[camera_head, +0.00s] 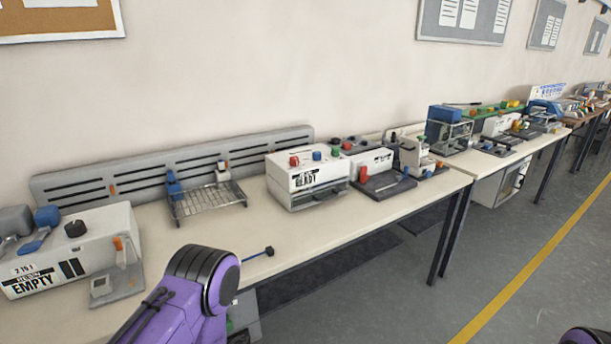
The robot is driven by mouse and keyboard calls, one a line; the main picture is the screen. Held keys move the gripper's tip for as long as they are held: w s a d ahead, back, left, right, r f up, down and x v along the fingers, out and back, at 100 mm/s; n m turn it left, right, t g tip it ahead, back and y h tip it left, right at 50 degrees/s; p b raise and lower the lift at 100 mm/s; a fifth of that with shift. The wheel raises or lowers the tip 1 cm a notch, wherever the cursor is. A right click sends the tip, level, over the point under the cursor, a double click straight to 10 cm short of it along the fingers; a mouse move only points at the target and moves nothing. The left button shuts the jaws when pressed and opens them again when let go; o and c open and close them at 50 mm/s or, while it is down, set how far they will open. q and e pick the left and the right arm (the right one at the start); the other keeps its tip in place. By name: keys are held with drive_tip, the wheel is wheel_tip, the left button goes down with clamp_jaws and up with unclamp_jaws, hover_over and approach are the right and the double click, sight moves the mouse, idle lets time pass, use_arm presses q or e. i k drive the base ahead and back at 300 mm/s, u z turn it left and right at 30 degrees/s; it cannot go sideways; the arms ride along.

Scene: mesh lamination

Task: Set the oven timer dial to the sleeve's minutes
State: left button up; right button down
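No part is readable as an oven timer dial with minute marks. A white box machine (307,180) with a label ending in "READY" stands mid-table, with red, blue and green knobs (317,156) on top. I cannot tell which is the oven. I see no sleeve with readable minutes. My purple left arm (190,295) rises at the bottom, in front of the table; its gripper does not show. My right gripper does not show either.
A wire rack (207,203) stands between the two machines. A thin rod with a blue end (258,253) lies near the table's (215,235) front edge. Smaller devices (384,178) crowd the right end. More benches run to the right; the grey floor (420,300) in front is open.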

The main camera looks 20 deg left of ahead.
sight(316, 155)
drive_tip(key=u, duration=0.1)
drive_tip(key=k, duration=0.95)
drive_tip(key=z, duration=1.25)
drive_tip(key=i, duration=2.7)
drive_tip(key=u, duration=1.1)
drive_tip(key=i, duration=0.75)
drive_tip(key=u, duration=0.95)
